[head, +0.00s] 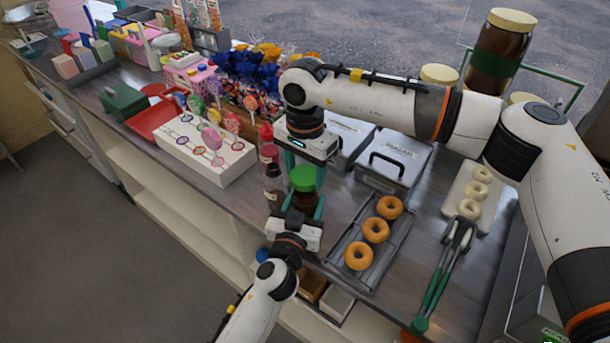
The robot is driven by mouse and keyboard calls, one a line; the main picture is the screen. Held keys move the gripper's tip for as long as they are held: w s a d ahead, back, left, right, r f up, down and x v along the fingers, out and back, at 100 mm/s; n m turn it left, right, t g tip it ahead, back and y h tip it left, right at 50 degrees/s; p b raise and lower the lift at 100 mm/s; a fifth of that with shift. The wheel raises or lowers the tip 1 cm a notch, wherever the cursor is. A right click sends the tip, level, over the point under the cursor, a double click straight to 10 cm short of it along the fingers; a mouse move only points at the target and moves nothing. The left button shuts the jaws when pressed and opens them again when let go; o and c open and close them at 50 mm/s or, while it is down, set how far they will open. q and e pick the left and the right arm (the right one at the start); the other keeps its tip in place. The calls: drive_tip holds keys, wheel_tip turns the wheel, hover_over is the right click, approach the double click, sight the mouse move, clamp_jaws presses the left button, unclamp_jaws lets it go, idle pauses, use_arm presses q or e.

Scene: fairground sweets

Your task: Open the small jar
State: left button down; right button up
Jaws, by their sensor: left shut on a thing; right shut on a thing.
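The small jar (304,202) has a dark brown body and a green lid (303,179). It is upright near the front edge of the counter. My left gripper (298,207) reaches in from below and is shut on the jar's body. My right gripper (304,172) comes down from above and is shut on the green lid. The lid is directly over the jar body; I cannot tell whether any gap separates them. The fingers partly hide the jar.
A red-capped bottle (268,156) stands close left of the jar. A white lollipop stand (225,165) is farther left. A rack of doughnuts (367,252), tongs (444,272) and metal boxes (393,160) are to the right. Large lidded jars (498,58) stand behind.

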use_arm(q)
drive_tip(key=shift+c, duration=2.3)
unclamp_jaws()
